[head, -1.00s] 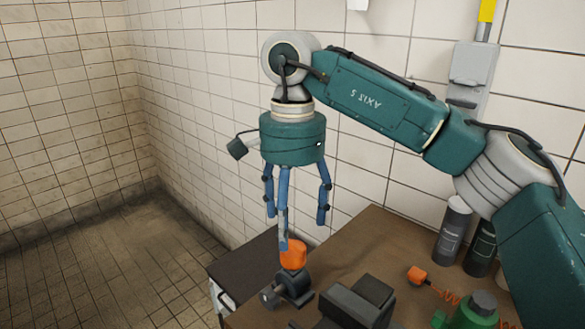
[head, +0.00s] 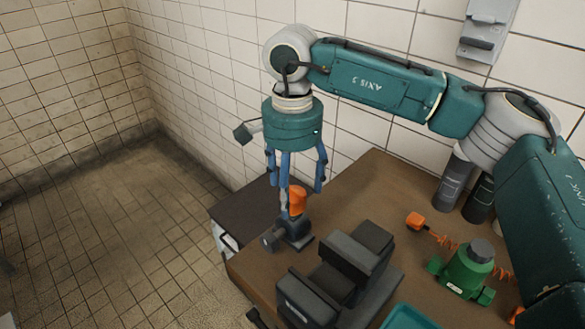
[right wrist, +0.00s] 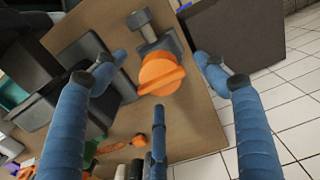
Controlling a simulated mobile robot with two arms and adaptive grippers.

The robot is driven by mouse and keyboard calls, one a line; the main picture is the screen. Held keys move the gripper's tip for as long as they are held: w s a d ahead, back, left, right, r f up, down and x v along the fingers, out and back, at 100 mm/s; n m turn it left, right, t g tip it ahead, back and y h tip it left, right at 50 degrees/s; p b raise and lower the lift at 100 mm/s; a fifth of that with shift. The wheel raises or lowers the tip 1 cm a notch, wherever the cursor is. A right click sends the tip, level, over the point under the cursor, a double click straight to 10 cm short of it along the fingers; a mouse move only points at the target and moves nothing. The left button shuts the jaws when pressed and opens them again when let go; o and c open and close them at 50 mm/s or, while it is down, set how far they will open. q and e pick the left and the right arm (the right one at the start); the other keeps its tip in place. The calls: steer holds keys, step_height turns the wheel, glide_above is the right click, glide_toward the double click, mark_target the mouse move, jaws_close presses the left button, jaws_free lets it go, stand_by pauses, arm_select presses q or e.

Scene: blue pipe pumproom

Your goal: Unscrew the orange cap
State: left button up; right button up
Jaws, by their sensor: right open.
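The orange cap (head: 297,200) sits on top of a dark grey fitting (head: 291,235) near the left corner of the brown table. My right gripper (head: 294,200) points down with its blue fingers over the cap. In the head view one finger passes in front of the cap. In the right wrist view the cap (right wrist: 160,74) shows as a round orange disc with a raised bar, and the three fingers (right wrist: 165,95) are spread around it with gaps on all sides. The right gripper is open and empty. My left gripper is not in view.
A dark grey vise-like block (head: 340,272) stands just right of the fitting. A green bottle-like object (head: 466,270), an orange connector with a coiled cord (head: 416,221) and dark cylinders (head: 454,180) are farther right.

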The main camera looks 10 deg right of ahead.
steer(key=shift+f, duration=0.4)
steer(key=shift+c, duration=0.2)
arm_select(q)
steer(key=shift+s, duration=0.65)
arm_select(e)
steer(key=c, duration=1.3)
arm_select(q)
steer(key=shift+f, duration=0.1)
arm_select(e)
steer(key=shift+o, duration=0.2)
steer(key=shift+f, duration=0.1)
